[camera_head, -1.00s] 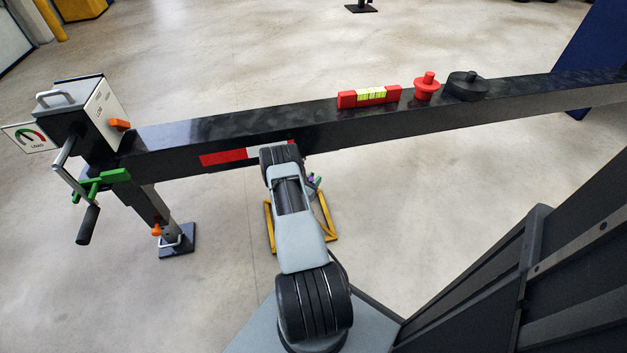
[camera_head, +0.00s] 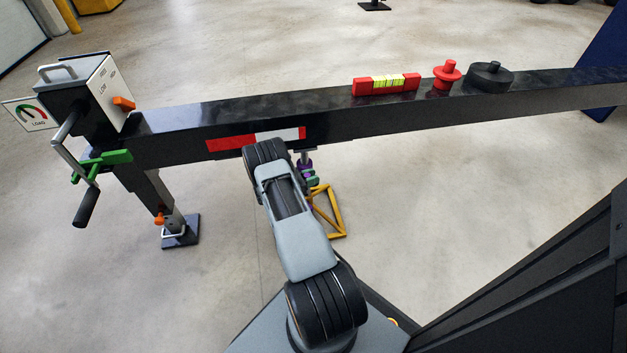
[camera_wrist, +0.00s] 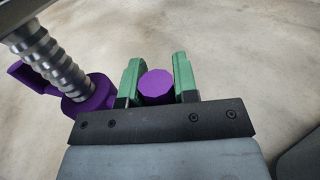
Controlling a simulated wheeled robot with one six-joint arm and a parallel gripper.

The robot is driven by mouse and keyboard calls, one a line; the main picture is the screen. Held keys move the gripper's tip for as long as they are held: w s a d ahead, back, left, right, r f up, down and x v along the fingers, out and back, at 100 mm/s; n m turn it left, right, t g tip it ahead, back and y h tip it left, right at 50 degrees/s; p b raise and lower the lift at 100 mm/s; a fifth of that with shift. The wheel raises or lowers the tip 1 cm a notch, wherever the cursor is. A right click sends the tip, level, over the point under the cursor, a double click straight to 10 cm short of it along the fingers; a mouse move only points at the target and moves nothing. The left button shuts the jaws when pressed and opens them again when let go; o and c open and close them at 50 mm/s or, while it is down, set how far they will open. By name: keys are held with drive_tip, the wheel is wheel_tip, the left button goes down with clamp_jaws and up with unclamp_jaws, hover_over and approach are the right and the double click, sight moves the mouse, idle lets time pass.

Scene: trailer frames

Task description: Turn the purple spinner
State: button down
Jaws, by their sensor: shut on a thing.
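The purple spinner (camera_wrist: 88,97) is a collar around a grey threaded rod (camera_wrist: 40,55) in the wrist view, with one arm reaching to the left. A round purple knob (camera_wrist: 156,87) stands to the right of the collar. My gripper (camera_wrist: 157,68) has green fingers, one on each side of this knob, and is shut on it. Its link to the collar is hidden behind the gripper body. In the head view the purple spinner (camera_head: 304,163) shows small below the black beam, with my green gripper (camera_head: 312,178) at it, partly behind my arm.
The black trailer beam (camera_head: 400,118) crosses above and beyond my arm. A red level (camera_head: 386,84), red knob (camera_head: 446,75) and black cap (camera_head: 490,77) sit on it. A yellow frame (camera_head: 336,215) stands below. A jack with a crank (camera_head: 72,160) is at left.

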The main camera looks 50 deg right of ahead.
drive_tip(key=shift+v, duration=1)
drive_tip(key=shift+w+a+b, duration=0.5)
drive_tip(key=shift+w+b, duration=0.05)
drive_tip(key=shift+w, duration=0.15)
drive_tip(key=shift+w+a, duration=0.1)
drive_tip(key=c, duration=1.1)
unclamp_jaws()
drive_tip(key=shift+o, duration=1.1)
drive_tip(key=p+v, duration=0.2)
drive_tip(key=v, duration=1.1)
drive_tip(key=shift+a, duration=0.3)
drive_tip(key=shift+w, duration=0.15)
